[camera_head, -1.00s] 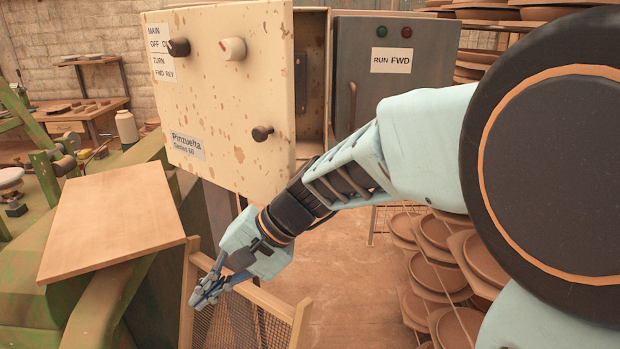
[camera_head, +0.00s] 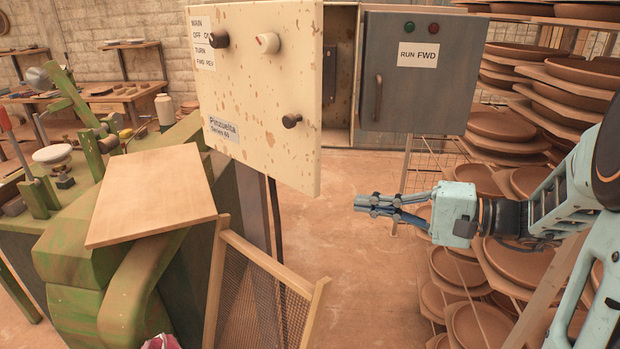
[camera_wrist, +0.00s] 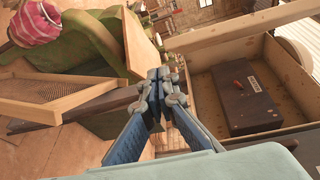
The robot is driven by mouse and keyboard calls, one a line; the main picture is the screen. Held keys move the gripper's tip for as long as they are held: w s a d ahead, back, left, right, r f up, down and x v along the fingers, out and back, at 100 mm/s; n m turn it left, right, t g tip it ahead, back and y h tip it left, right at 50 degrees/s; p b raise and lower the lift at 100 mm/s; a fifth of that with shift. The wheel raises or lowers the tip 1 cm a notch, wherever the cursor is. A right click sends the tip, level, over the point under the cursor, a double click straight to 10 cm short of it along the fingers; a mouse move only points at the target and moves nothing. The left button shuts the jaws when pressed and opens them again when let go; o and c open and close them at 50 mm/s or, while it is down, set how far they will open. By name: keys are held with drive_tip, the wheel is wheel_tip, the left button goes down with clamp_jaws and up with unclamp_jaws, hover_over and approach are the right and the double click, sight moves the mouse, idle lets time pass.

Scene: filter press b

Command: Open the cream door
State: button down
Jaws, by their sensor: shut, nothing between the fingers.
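The cream door (camera_head: 262,95), speckled with rust, carries a black knob, a white-and-red knob and a dark round pull knob (camera_head: 291,120) low near its right edge. It stands ajar. The open inside of its cream cabinet (camera_head: 342,75) shows past the door's right edge. My gripper (camera_head: 372,204) is right of the door and below its lower edge in the head view, pointing left and apart from it. Its fingers are shut and empty, as the wrist view also shows (camera_wrist: 160,90).
A grey cabinet (camera_head: 418,75) with a bar handle stands right of the cream one. Racks of clay plates (camera_head: 500,125) are near my arm at right. A green machine with a wooden board (camera_head: 155,195) and a mesh frame (camera_head: 265,290) stand left. Floor between is clear.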

wheel_tip(320, 180, up, 2)
drive_tip(key=w+d+t, duration=0.2)
drive_tip(key=w+d, duration=0.1)
drive_tip(key=a+p, duration=0.3)
drive_tip(key=a, duration=0.8)
drive_tip(key=shift+w+a+r+y+p, duration=0.25)
drive_tip(key=shift+a+r+y+p, duration=0.05)
drive_tip(key=shift+a+y+p, duration=0.1)
drive_tip(key=shift+s, duration=0.1)
